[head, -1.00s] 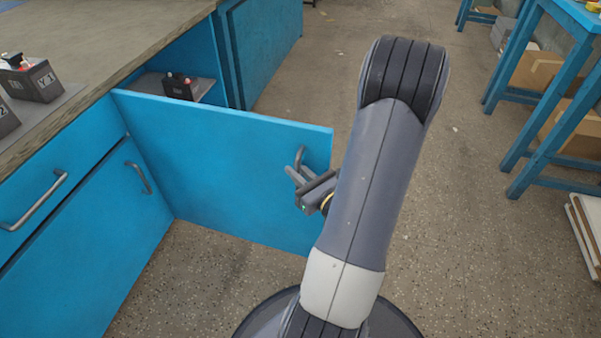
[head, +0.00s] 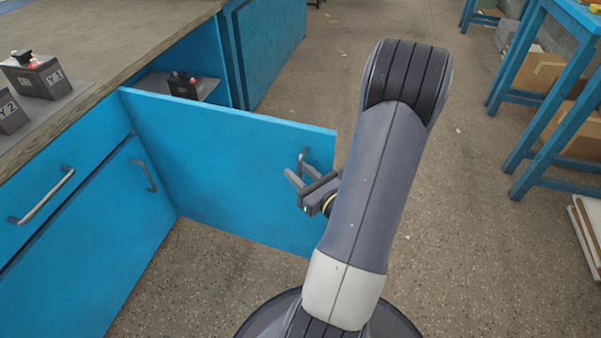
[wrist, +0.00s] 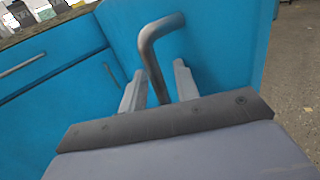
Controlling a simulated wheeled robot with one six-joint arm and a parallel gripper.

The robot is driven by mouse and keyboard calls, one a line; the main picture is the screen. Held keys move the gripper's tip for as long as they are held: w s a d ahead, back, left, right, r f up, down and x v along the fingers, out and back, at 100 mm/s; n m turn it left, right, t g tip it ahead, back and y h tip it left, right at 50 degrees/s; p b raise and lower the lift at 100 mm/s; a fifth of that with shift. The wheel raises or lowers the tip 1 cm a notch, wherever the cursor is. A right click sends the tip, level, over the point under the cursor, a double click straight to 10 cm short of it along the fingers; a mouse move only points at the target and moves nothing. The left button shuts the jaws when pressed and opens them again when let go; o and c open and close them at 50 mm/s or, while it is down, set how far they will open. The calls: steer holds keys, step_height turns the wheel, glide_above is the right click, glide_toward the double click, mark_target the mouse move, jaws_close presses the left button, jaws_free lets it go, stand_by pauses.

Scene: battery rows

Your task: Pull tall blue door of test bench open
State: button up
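The tall blue door (head: 225,165) of the test bench stands swung wide open, out from the cabinet front. Its grey bar handle (head: 303,158) is near the free edge. My gripper (head: 296,168) is at this handle. In the wrist view, the handle (wrist: 153,50) passes between my two fingers (wrist: 158,80). The fingers are apart, with a visible gap on both sides of the bar, so they do not grip it. The lower end of the handle is hidden behind the gripper body.
The open compartment holds a dark battery (head: 182,85) on a shelf. Batteries (head: 38,75) stand on the bench top (head: 110,40). A blue table (head: 530,100) with cardboard boxes (head: 535,70) is at the right. The floor between is clear.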

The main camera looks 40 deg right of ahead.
steer(key=s+p, duration=0.1)
steer(key=s, duration=1)
steer(key=shift+a+p, duration=0.25)
steer(key=shift+p, duration=0.1)
steer(key=shift+w, duration=0.2)
stand_by(0.3)
steer(key=shift+w+d+b, duration=0.15)
steer(key=shift+w+b, duration=0.3)
steer(key=shift+w, duration=2.2)
steer(key=shift+w+d+b, duration=0.1)
steer(key=shift+w+b, duration=0.3)
steer(key=shift+w, duration=2.25)
